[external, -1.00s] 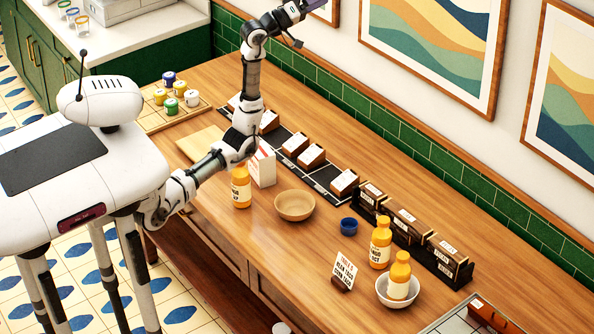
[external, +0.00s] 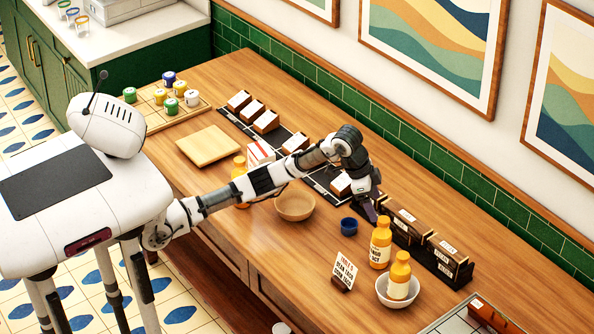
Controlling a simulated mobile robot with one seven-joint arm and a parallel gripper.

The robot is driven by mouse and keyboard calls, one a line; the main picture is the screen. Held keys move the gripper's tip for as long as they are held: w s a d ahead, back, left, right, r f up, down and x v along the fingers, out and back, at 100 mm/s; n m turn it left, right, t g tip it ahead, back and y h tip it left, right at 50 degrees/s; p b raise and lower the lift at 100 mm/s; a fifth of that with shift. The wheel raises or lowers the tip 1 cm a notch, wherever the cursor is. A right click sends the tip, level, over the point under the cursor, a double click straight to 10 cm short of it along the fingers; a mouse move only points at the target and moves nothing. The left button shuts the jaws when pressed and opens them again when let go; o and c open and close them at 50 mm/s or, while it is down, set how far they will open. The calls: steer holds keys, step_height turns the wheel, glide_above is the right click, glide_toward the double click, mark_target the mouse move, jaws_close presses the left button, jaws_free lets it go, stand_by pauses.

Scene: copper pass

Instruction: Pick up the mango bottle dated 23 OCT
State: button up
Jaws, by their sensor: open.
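Three orange bottles with pale labels stand on the counter. One bottle (external: 380,242) stands upright on the wood, one bottle (external: 398,276) stands inside a white bowl (external: 384,298), and one bottle (external: 238,168) is at the left, partly hidden behind my arm. The label dates are too small to read for sure. My gripper (external: 371,214) points down, open and empty, above the counter near the dark rack, up and left of the upright bottle and apart from it.
A dark rack (external: 441,275) with brown blocks runs along the back. A blue cup (external: 348,226), a wooden bowl (external: 295,207) and a small sign (external: 344,271) stand nearby. A white carton (external: 259,153) is behind my arm. A tray (external: 440,327) lies at lower right.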

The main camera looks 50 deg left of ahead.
mark_target(385, 229)
steer(key=x, duration=0.4)
steer(key=shift+w+d+f, duration=0.1)
steer(key=shift+f, duration=0.2)
steer(key=shift+p+x, duration=0.8)
steer(key=shift+x, duration=2.25)
steer(key=shift+d, duration=0.15)
steer(key=shift+c, duration=0.5)
steer(key=shift+r, duration=0.1)
jaws_close()
